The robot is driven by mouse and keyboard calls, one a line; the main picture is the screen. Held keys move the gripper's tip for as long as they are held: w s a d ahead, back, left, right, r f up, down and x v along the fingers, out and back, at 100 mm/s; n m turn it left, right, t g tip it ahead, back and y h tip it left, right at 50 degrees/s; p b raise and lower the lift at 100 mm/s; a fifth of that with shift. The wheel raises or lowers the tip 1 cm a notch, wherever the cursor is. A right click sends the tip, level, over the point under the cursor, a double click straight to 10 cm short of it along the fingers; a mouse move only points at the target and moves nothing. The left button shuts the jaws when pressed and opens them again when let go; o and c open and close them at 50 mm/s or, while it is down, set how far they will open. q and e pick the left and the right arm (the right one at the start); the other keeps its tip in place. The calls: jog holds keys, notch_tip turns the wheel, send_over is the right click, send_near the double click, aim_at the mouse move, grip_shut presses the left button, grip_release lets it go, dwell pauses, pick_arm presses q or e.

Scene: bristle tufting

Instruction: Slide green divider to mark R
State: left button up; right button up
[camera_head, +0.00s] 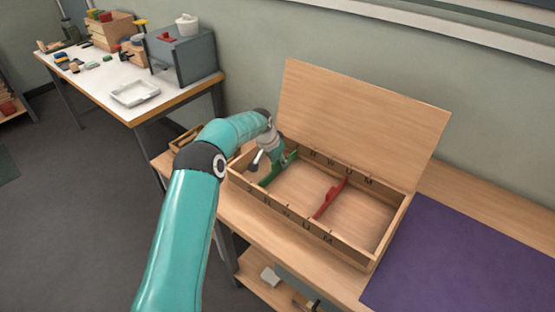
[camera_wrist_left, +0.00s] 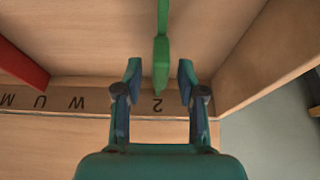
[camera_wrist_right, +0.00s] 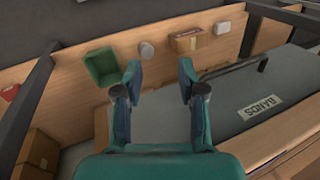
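The green divider (camera_head: 272,175) stands across the left part of a wooden box (camera_head: 326,238). In the left wrist view its end (camera_wrist_left: 162,50) lies between the fingers of my left gripper (camera_wrist_left: 159,78), with gaps on both sides. The left gripper (camera_head: 283,160) is open at the divider's far end. A rail (camera_wrist_left: 95,99) bears letters; a mark like a 2 (camera_wrist_left: 157,105) sits by the divider's end. In the head view a letter like R or H (camera_head: 313,154) lies right of the divider on the far rail. My right gripper (camera_wrist_right: 160,82) is open and empty.
A red divider (camera_head: 330,198) stands farther right in the box, and the raised lid (camera_head: 365,120) is behind. A purple mat (camera_head: 460,260) lies to the right. The right wrist view shows a shelf with a green bin (camera_wrist_right: 102,66) and a grey drawer labelled BANDS (camera_wrist_right: 262,107).

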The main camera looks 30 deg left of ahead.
pick_arm(q)
jog(key=shift+c, duration=0.3)
grip_shut()
jog(key=d+b, duration=0.1)
jog(key=d, duration=0.1)
jog(key=d+b, duration=0.1)
jog(key=d, duration=0.1)
jog(key=d+b, duration=0.1)
jog(key=d, duration=0.2)
jog(key=shift+s+b, duration=0.25)
jog(key=shift+b, duration=0.1)
jog(key=shift+d, duration=0.1)
jog(key=shift+o, duration=0.3)
grip_release()
jog(key=v, duration=1.2)
